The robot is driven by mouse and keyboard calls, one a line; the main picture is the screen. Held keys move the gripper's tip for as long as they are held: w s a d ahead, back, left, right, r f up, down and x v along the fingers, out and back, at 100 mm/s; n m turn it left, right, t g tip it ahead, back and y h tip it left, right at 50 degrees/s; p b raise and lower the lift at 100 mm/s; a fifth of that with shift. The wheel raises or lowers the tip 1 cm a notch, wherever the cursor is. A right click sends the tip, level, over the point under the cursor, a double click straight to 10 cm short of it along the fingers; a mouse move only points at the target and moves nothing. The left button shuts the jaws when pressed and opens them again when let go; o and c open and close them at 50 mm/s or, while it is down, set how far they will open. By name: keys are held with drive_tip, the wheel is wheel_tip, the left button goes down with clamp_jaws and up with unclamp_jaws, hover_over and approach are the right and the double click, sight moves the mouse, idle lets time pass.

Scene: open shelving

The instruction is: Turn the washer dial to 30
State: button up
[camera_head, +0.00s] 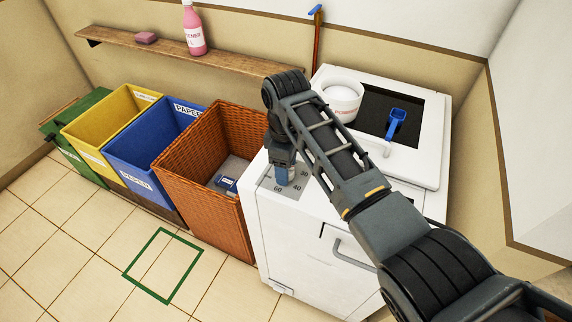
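The white washer (305,245) stands right of the wicker basket. Its dial panel (268,184) is a grey square on the top's front left corner, with the marks 30, 40 and 60 readable. My gripper (284,176) points down over this panel, and my arm comes in from the lower right. The dial itself is mostly hidden behind my gripper, so its setting does not show. I cannot tell whether the fingers touch or hold it. A lighter piece shows beside the fingers, too small to make out.
On the washer top are a white round tub (342,97) and a dark recess with a blue scoop (396,121). A wicker basket (205,190), a blue bin (150,185), a yellow bin (92,165) and a green bin (75,160) stand left. A wooden shelf (150,47) is behind. Floor in front is clear.

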drive_tip(key=shift+o, duration=1.1)
drive_tip(key=shift+r, duration=0.15)
wheel_tip(320, 180, up, 8)
drive_tip(key=shift+f+b, duration=0.25)
drive_tip(key=shift+b, duration=0.3)
